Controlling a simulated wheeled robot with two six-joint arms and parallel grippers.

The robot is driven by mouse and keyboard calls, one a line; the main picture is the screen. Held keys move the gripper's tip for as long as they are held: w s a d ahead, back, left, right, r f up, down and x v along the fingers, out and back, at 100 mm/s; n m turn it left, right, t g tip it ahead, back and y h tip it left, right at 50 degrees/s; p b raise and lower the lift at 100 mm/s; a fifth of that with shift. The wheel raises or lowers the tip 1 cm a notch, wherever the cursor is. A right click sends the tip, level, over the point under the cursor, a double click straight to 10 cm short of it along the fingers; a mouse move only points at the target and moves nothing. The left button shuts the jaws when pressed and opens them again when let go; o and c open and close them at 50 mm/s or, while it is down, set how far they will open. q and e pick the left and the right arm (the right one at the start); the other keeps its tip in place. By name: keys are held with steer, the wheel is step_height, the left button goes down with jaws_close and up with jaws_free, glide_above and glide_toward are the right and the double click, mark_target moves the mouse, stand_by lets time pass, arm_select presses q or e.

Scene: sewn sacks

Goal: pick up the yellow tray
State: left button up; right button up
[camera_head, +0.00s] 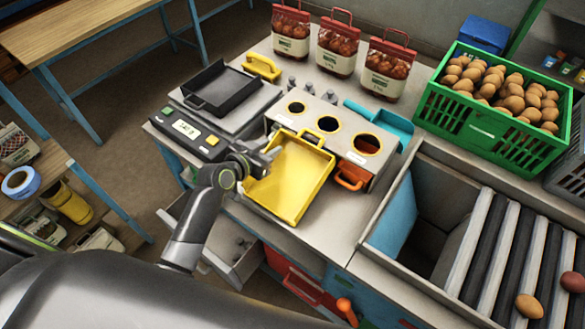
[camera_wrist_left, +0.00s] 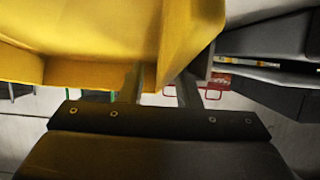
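The yellow tray (camera_head: 290,180) is shallow, with a raised rim and a handle at its far end. In the head view it lies in front of the box with three round holes, near the counter's front edge. My left gripper (camera_head: 262,160) is at its left rim. In the left wrist view, the yellow tray (camera_wrist_left: 90,35) fills the top left. The two fingers of my left gripper (camera_wrist_left: 163,90) are close together, with a yellow wall between them. I cannot tell whether the tray's underside touches the counter. My right gripper is out of view.
The box with round holes (camera_head: 298,113) stands behind the tray, with an orange handle (camera_head: 350,178) to the right. A scale (camera_head: 190,128) with a black tray (camera_head: 222,88) is at left. A green crate of potatoes (camera_head: 490,125) and a roller conveyor (camera_head: 510,255) are at right.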

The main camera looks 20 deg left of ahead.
arm_select(q)
jaws_close()
steer(key=shift+r, duration=0.1)
stand_by(0.3)
